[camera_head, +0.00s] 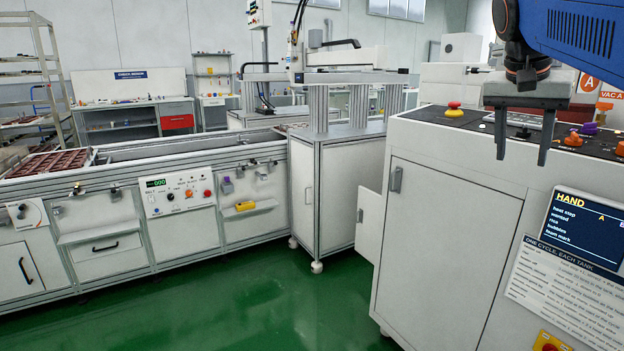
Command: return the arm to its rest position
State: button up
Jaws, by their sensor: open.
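My gripper (521,150) hangs at the upper right of the head view, fingers pointing down. Its two dark fingers are apart and nothing shows between them. It appears in front of the white cabinet's dark control top (470,123); I cannot tell its exact height above that top. The blue link of my arm enters from the upper right corner. The rest of the arm is out of view.
A white cabinet (445,230) with a red button (454,109), knobs and a screen (584,228) stands at right. A conveyor line (180,205) with a brown tray (50,164) runs at left. Green floor (290,300) lies clear between them.

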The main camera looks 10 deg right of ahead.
jog(key=s+a+f+n+y, duration=0.1)
jog(key=s+a+f+n, duration=0.2)
jog(key=a+f, duration=0.3)
jog(key=s+a+f+n+t+y, duration=0.1)
jog(key=s+a+f+n, duration=0.2)
jog(key=f, duration=1.3)
jog(key=s+a+f+n+t+y, duration=0.1)
jog(key=s+a+f+n+y, duration=0.1)
jog(key=s+a+f+n, duration=0.2)
jog(key=s+a+f, duration=0.3)
jog(key=a+f, duration=0.2)
jog(key=f, duration=0.2)
jog(key=shift+s+f, duration=0.25)
jog(key=shift+s, duration=0.05)
jog(key=shift+d, duration=0.1)
